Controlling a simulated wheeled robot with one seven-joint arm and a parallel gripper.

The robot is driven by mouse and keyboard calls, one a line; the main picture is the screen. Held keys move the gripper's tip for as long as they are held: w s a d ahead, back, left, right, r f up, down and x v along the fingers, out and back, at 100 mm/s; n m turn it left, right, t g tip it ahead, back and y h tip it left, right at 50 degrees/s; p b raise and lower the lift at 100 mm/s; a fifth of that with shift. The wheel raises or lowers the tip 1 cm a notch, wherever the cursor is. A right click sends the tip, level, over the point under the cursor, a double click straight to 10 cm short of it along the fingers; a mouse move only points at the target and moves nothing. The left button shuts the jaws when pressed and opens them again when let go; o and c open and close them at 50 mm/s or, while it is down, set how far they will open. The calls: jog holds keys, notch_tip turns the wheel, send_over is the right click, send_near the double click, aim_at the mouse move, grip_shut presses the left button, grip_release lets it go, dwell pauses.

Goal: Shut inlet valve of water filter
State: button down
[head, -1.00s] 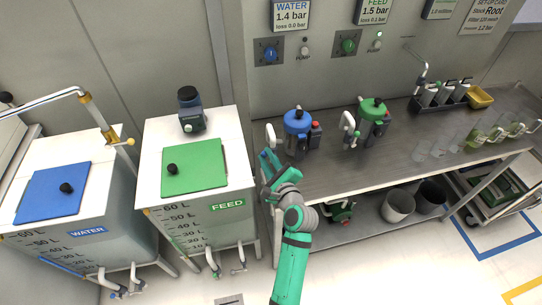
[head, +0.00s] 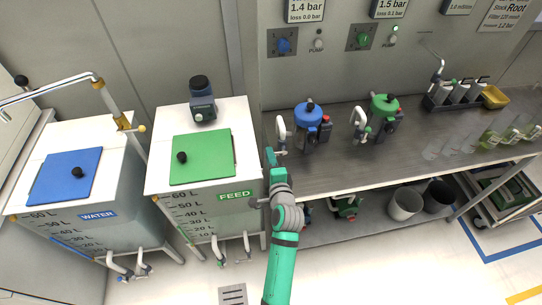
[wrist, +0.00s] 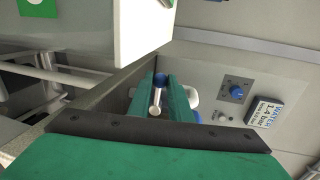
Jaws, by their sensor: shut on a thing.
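The water filter (head: 308,116) has a blue top and stands upright at the left end of the steel bench. Its inlet valve is on the white pipe (head: 281,127) on the filter's left side. My gripper (head: 271,157) is at the bench's left edge, just below and left of that pipe. In the wrist view my green fingers (wrist: 160,104) are shut on a small silver lever with a blue end (wrist: 156,98), which looks like the inlet valve handle. The lever's tip shows between the fingers; its exact angle to the pipe is hard to tell.
The green-topped feed filter (head: 384,105) stands to the right on the bench (head: 340,172). The feed tank (head: 243,165) is close on my gripper's left, with the water tank (head: 119,160) beyond. Pump panels (head: 283,46) are on the back wall.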

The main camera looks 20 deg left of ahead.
jog(key=shift+f, duration=0.25)
dwell(0.3)
jog(key=c, duration=1.6)
grip_release()
jog(key=shift+c, duration=0.2)
jog(key=shift+r, duration=0.1)
jog(key=v, duration=1)
jog(key=shift+s+d, duration=0.25)
jog(key=shift+s, duration=0.1)
